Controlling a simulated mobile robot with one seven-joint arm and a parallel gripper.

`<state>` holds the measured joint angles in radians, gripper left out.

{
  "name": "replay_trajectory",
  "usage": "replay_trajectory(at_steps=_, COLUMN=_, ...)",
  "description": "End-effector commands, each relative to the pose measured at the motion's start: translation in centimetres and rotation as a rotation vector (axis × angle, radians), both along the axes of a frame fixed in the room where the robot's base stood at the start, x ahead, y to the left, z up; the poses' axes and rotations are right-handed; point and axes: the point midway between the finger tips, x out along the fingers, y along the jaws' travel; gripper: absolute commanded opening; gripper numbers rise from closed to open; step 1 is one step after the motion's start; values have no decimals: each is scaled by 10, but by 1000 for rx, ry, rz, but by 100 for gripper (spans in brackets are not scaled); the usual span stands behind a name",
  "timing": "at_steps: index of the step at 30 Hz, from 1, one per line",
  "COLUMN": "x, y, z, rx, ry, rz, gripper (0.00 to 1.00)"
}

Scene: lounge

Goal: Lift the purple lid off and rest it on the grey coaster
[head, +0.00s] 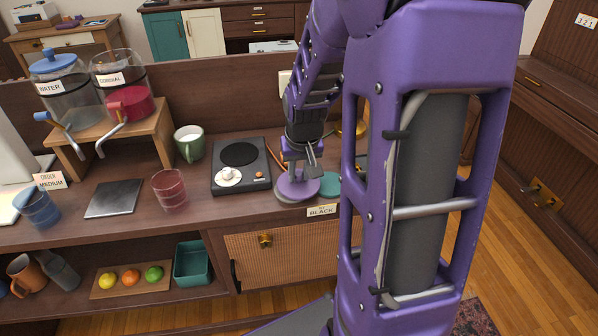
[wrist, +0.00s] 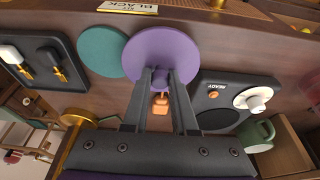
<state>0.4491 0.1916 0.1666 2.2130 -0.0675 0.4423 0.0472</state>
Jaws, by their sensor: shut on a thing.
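The purple lid (head: 297,187) is a flat round disc at the front of the counter, under my gripper (head: 302,163). In the wrist view the lid (wrist: 162,50) fills the space beyond my gripper (wrist: 160,76), whose fingers are close together on it. An orange knob-like part (wrist: 160,103) shows between the fingers.
A teal disc (head: 329,184) lies just right of the lid. A black appliance (head: 241,166) with a white knob stands left, with a green mug (head: 190,145) and a red glass (head: 170,190) beyond. A BLACK label (head: 321,211) sits at the front edge. My arm hides the counter's right part.

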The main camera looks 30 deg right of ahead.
Motion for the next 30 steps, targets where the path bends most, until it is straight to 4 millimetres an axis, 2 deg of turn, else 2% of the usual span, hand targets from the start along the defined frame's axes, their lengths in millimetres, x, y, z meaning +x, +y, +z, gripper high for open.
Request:
replay_trajectory(at_steps=18, x=0, y=0, z=-11, rx=0, ry=0, rz=0, gripper=0)
replay_trajectory(at_steps=19, x=0, y=0, z=-10, rx=0, ry=-1, rz=0, gripper=31)
replay_trajectory(at_steps=24, x=0, y=0, z=-9, rx=0, ry=0, rz=0, gripper=61)
replay_trajectory(at_steps=30, x=0, y=0, z=-9, rx=0, ry=0, rz=0, gripper=61)
